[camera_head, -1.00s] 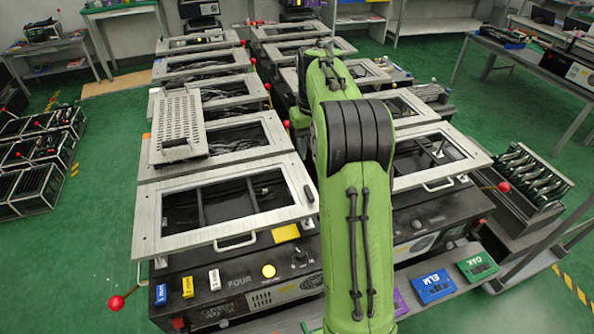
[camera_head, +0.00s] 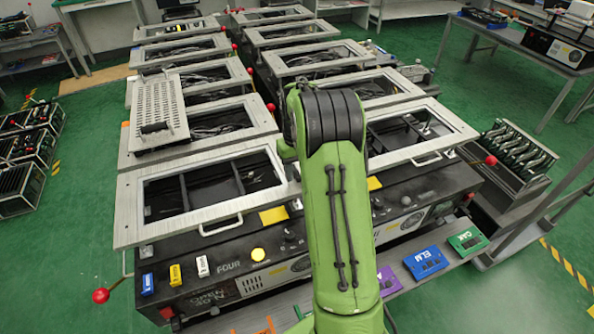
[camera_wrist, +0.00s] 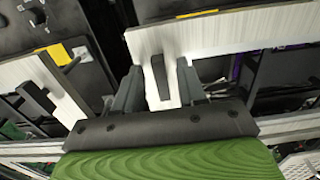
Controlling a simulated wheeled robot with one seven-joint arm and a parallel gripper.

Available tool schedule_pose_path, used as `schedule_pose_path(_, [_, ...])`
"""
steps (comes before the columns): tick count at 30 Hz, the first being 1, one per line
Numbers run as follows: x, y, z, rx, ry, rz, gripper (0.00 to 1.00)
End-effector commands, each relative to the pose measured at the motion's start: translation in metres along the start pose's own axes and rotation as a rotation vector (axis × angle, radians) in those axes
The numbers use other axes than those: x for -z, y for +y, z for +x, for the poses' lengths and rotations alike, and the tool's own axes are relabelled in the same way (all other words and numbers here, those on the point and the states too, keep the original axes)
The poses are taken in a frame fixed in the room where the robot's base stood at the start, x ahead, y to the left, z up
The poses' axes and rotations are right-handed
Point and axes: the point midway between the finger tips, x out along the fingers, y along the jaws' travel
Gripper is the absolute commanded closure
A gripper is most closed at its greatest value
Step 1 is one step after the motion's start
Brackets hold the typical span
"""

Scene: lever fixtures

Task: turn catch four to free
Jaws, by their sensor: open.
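The unit marked FOUR (camera_head: 229,266) stands at the front left in the head view, with a pale metal frame (camera_head: 128,212) on top. In the wrist view a short dark lever (camera_wrist: 160,78), seemingly the catch, lies along a pale metal strip. My gripper (camera_wrist: 159,68) is open, with one finger on each side of this lever. I cannot tell whether the fingers touch it. In the head view my green arm hides the gripper and the catch.
A red ball knob (camera_head: 101,295) sticks out left of unit four. A yellow button (camera_head: 258,254) and coloured tags line its front. A neighbouring framed unit (camera_head: 455,128) stands close on the right. Blue ELM (camera_head: 426,262) and green OAK (camera_head: 468,241) blocks lie at front right.

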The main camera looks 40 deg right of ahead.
Motion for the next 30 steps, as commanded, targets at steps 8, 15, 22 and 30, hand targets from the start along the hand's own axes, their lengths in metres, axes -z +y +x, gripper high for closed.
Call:
schedule_pose_path(8, [0.0001,-0.0001,-0.0008,0.000,0.000,0.000,0.78])
schedule_pose_path(15, [0.0001,-0.0001,-0.0010,0.000,0.000,0.000,1.00])
schedule_pose_path(22, [0.0001,0.0000,-0.0013,0.000,0.000,-0.017,1.00])
schedule_pose_path(30, [0.0005,0.0011,-0.0021,0.000,0.000,-0.141,1.00])
